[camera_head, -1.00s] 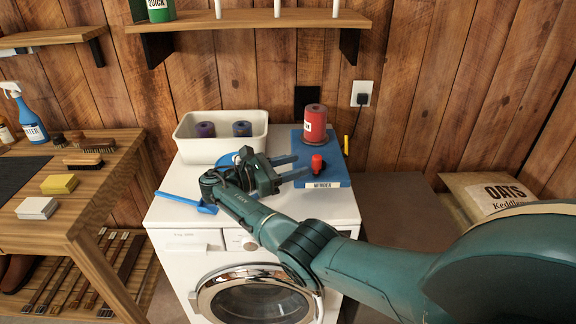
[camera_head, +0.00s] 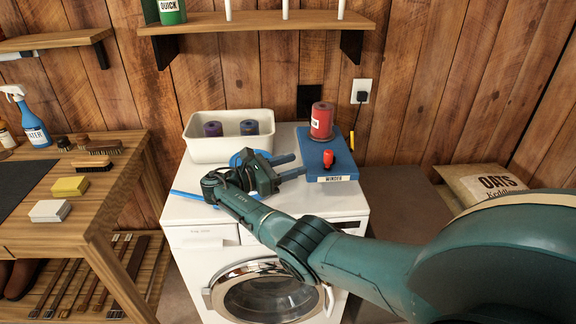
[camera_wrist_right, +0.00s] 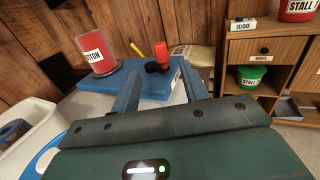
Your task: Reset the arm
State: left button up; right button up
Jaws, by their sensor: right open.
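My right arm reaches over the white washing machine (camera_head: 200,236) in the head view. Its gripper (camera_head: 299,164) is open, with two blue fingers apart and nothing between them. The fingers point toward the blue winder board (camera_head: 345,172), just left of its red knob (camera_head: 328,157). In the right wrist view the gripper (camera_wrist_right: 161,80) spans empty space in front of the board (camera_wrist_right: 100,82) and red knob (camera_wrist_right: 180,51). Contact with the board cannot be told. My left gripper is not in view.
A red cylinder (camera_head: 321,122) stands on the board. A cream bin (camera_head: 212,150) with two dark rolls is behind the gripper. A blue-handled tool (camera_head: 187,194) lies partly hidden by my arm.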

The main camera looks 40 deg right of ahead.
jog(key=shift+f, duration=0.15)
dwell(0.4)
jog(key=s+a+f+m+t+y, duration=0.25)
jog(key=s+a+f+y, duration=0.2)
jog(key=s+f, duration=0.35)
jog(key=s+a+f+m+t+y, duration=0.1)
jog(key=s+a+f+m+y, duration=0.35)
jog(key=f, duration=0.55)
jog(key=s+a+r+m+t+y, duration=0.1)
jog(key=s+a+r+m+y, duration=0.15)
jog(key=s, duration=0.35)
jog(key=s+a+r+m+t+y, duration=0.1)
jog(key=s+a+r+m+y, duration=0.1)
jog(key=s+a+y, duration=0.35)
jog(key=s+a+r+m+t+y, duration=0.1)
jog(key=s+r+m, duration=0.15)
jog(key=s, duration=0.55)
jog(key=w+a+f+t+y, duration=0.2)
jog(key=w+a+f+t, duration=0.3)
jog(key=f, duration=0.4)
jog(key=shift+w+a+f+t+y, duration=0.4)
jog(key=shift+w+t, duration=0.1)
jog(key=shift+t, duration=0.25)
jog(key=shift+c, duration=0.4)
